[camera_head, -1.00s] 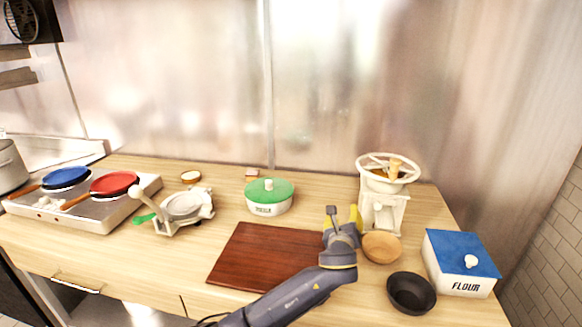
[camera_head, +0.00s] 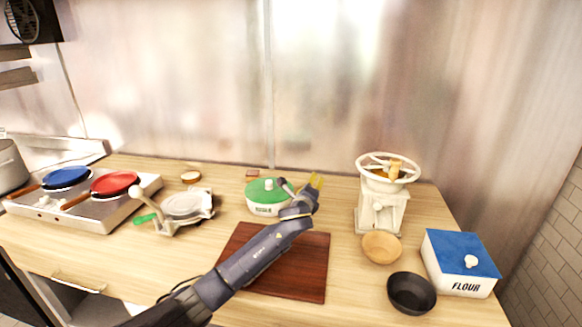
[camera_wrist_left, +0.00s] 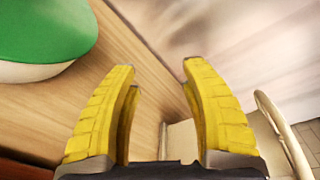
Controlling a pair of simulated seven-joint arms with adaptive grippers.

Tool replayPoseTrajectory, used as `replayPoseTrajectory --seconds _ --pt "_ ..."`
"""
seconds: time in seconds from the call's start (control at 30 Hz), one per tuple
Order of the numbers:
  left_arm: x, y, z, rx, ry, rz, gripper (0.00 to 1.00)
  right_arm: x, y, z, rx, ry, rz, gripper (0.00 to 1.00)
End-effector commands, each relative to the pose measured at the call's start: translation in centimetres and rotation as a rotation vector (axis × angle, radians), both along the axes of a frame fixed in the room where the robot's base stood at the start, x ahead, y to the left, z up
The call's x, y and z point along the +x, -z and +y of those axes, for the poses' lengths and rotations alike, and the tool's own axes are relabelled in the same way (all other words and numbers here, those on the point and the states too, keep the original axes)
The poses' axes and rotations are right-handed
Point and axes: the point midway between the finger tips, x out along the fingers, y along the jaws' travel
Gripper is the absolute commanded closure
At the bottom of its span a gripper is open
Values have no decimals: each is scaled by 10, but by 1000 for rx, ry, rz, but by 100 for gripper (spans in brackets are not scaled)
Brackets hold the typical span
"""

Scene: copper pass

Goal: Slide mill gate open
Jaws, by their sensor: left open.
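The cream mill (camera_head: 382,212) stands upright at the back right of the counter, with a wheel-like ring (camera_head: 362,164) on top. A small knob (camera_head: 378,206) shows on its front; I cannot tell how far the gate is slid. A wooden bowl (camera_head: 381,248) sits at the mill's foot. My left gripper (camera_head: 316,181) is open and empty, left of the mill and apart from it, beside the green-lidded pot (camera_head: 262,208). In the left wrist view, nothing is between the yellow fingers (camera_wrist_left: 158,68); part of the mill (camera_wrist_left: 182,143) shows behind the right finger. My right gripper is not seen.
A dark red board (camera_head: 300,273) lies under my left arm. A black bowl (camera_head: 411,292) and a blue-lidded flour box (camera_head: 462,264) stand at the front right. A tortilla press (camera_head: 184,207) and a stove with pans (camera_head: 92,212) are at the left.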

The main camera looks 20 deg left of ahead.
Motion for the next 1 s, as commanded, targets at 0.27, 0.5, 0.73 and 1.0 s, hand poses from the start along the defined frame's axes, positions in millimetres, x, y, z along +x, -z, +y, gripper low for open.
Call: replayPoseTrajectory --seconds 0.27,0.5,0.73,1.0 --pt "14 -17 47 -139 -27 -32 55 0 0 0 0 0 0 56" --pt "21 -31 81 -246 -45 -62 55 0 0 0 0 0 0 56" --pt "25 -41 101 -314 -55 -84 55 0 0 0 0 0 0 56" --pt "26 -45 109 -340 -60 -92 55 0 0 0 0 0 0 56"
